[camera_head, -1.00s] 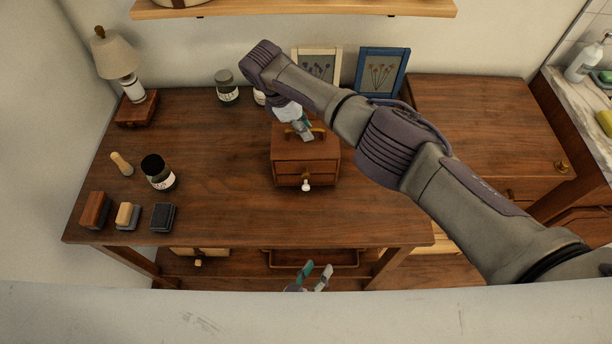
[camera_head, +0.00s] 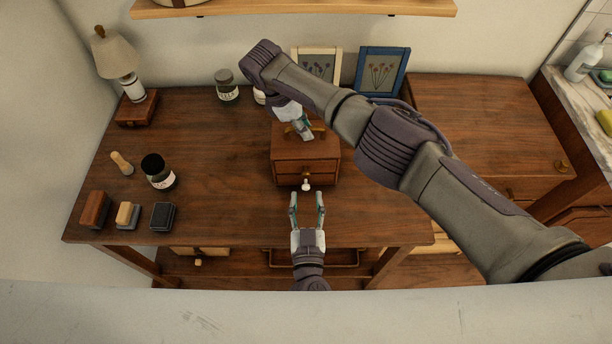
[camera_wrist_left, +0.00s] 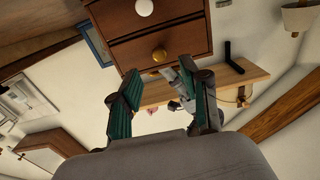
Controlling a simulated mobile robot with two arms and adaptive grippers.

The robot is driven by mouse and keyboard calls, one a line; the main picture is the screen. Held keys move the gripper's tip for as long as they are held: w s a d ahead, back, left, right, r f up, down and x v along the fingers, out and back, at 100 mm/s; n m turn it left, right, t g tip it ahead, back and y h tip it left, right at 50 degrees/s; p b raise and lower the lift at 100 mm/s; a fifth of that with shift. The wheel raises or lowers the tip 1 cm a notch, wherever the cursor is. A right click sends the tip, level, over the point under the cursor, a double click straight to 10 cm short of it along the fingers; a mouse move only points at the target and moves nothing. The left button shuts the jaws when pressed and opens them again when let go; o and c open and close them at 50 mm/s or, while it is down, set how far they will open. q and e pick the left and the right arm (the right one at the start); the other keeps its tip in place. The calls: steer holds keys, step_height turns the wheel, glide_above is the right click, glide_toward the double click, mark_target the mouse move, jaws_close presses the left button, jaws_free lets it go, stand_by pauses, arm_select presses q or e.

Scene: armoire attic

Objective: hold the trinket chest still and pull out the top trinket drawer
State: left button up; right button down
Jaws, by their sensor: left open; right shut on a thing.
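The trinket chest (camera_head: 300,152) is a small brown wooden box on the desk, with two drawers in front. In the left wrist view, which looks inverted, the top trinket drawer (camera_wrist_left: 185,43) has a brass knob (camera_wrist_left: 159,54) and the other drawer a white knob (camera_wrist_left: 144,7). Both drawers look closed. My right gripper (camera_head: 305,131) is shut on the brass handle (camera_head: 319,132) on the chest's lid; its arm crosses above the chest's right side. My left gripper (camera_head: 307,196) is open and empty in front of the chest, pointing at the drawer fronts, with a small gap.
Two jars (camera_head: 158,172) (camera_head: 227,88), several small blocks (camera_head: 128,215) and a lamp (camera_head: 118,62) stand on the left of the desk (camera_head: 225,190). Picture frames (camera_head: 382,71) stand behind. The desk's front edge lies under my left gripper.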

mark_target(306, 177)
arm_select(q)
steer(key=w, duration=0.6)
steer(key=shift+w, duration=0.35)
jaws_close()
